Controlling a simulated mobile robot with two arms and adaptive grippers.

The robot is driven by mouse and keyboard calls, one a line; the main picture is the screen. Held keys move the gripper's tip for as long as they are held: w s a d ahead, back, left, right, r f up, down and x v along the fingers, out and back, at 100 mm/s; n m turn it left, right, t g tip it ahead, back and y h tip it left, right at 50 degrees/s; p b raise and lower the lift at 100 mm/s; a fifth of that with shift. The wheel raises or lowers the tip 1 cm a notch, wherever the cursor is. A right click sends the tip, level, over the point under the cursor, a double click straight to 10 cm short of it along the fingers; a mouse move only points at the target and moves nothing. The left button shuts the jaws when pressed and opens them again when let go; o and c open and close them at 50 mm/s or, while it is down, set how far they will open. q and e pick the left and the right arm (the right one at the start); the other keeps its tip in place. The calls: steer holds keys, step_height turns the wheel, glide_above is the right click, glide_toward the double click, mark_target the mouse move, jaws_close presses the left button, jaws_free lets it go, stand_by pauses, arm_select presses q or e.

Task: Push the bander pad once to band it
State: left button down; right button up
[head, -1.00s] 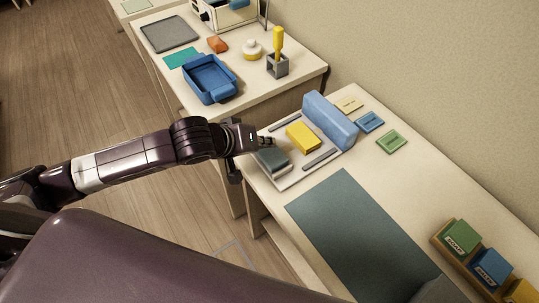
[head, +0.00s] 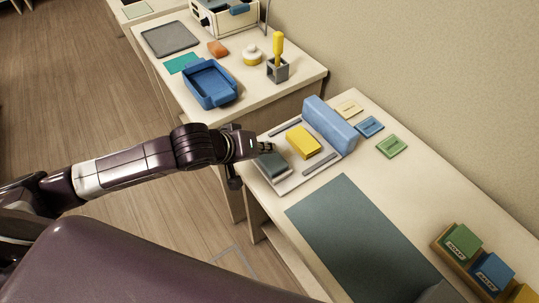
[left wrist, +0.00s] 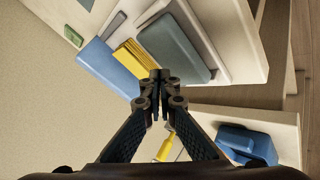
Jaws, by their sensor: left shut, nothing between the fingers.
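The bander is a pale base plate (head: 287,185) on the near table. It carries a dark teal pad (head: 272,166) at its front left end, a yellow block (head: 304,142) in the middle and a long blue block (head: 330,126) at the back. The pad also shows in the left wrist view (left wrist: 174,46). My left gripper (head: 266,147) is shut and empty, close to the pad's far left corner in the head view. In the left wrist view its fingertips (left wrist: 158,76) lie together in front of the pad's edge. I cannot tell whether they touch it. My right gripper is not in view.
Small yellow, blue and green cards (head: 392,146) lie right of the bander. A dark mat (head: 365,245) covers the nearer tabletop. Labelled blocks stand in a wooden holder (head: 447,258). A blue tray (head: 210,83) and a yellow-handled tool (head: 278,50) are on the farther table.

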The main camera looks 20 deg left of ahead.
mark_target(267, 158)
arm_select(q)
steer(key=shift+f, duration=0.1)
stand_by(0.4)
steer(key=shift+f, duration=0.35)
steer(key=shift+f, duration=0.85)
stand_by(1.0)
steer(key=shift+r, duration=0.15)
steer(key=shift+r+p, duration=1.15)
steer(key=shift+p, duration=0.05)
step_height(267, 158, up, 5)
steer(key=p, duration=0.6)
steer(key=shift+r, duration=0.1)
